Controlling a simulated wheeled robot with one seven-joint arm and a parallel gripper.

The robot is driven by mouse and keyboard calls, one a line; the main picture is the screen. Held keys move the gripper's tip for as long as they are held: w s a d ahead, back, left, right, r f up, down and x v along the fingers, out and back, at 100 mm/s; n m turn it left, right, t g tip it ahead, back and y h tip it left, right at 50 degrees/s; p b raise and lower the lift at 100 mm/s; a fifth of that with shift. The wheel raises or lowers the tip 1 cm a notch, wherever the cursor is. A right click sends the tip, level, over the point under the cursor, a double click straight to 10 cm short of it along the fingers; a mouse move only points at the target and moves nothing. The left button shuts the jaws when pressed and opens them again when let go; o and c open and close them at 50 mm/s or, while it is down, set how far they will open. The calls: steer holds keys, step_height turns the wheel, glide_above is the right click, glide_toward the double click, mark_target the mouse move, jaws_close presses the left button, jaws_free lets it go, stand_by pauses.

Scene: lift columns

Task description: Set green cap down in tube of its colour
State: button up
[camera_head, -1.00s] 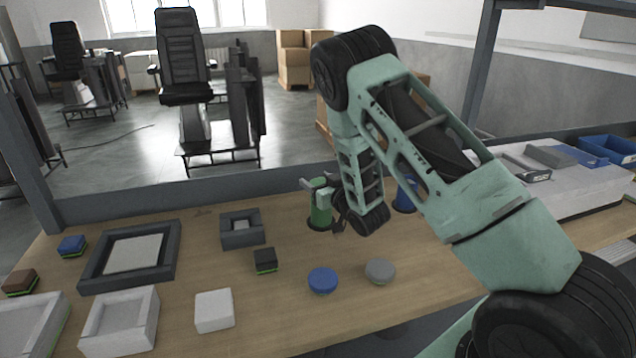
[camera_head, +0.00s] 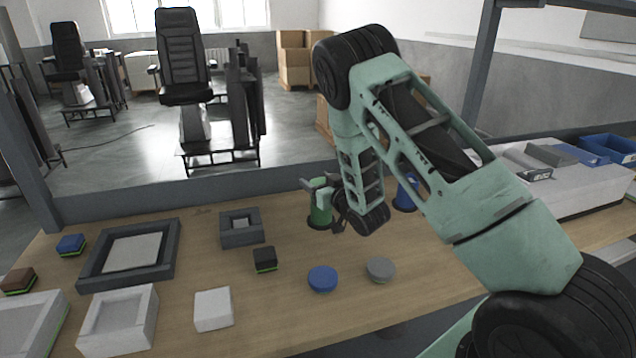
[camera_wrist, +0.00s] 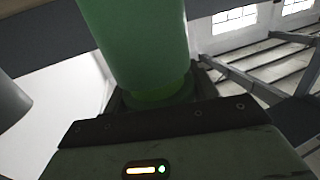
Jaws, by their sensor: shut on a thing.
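The green tube (camera_head: 320,214) stands upright on a dark base near the back edge of the table. My gripper (camera_head: 320,186) is at the top of this tube, reaching in from the right, and is shut. The green cap in its jaws cannot be told apart from the green tube in the head view. In the wrist view a large green cylinder (camera_wrist: 140,40) fills the upper middle, in front of my gripper's body. Where cap and tube meet is not clear there. The blue tube (camera_head: 404,196) stands to the right, partly behind my arm.
A blue disc (camera_head: 322,278) and a grey disc (camera_head: 380,269) lie in front on the table. A small dark block (camera_head: 264,259), a dark square holder (camera_head: 241,228) and a white block (camera_head: 213,309) are to the left. Blue bins (camera_head: 608,148) stand at the far right.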

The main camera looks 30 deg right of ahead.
stand_by(0.4)
steer(key=o, duration=1.3)
steer(key=shift+f, duration=0.1)
steer(key=shift+c, duration=0.2)
steer(key=shift+r+p, duration=1.85)
steer(key=shift+r, duration=1.7)
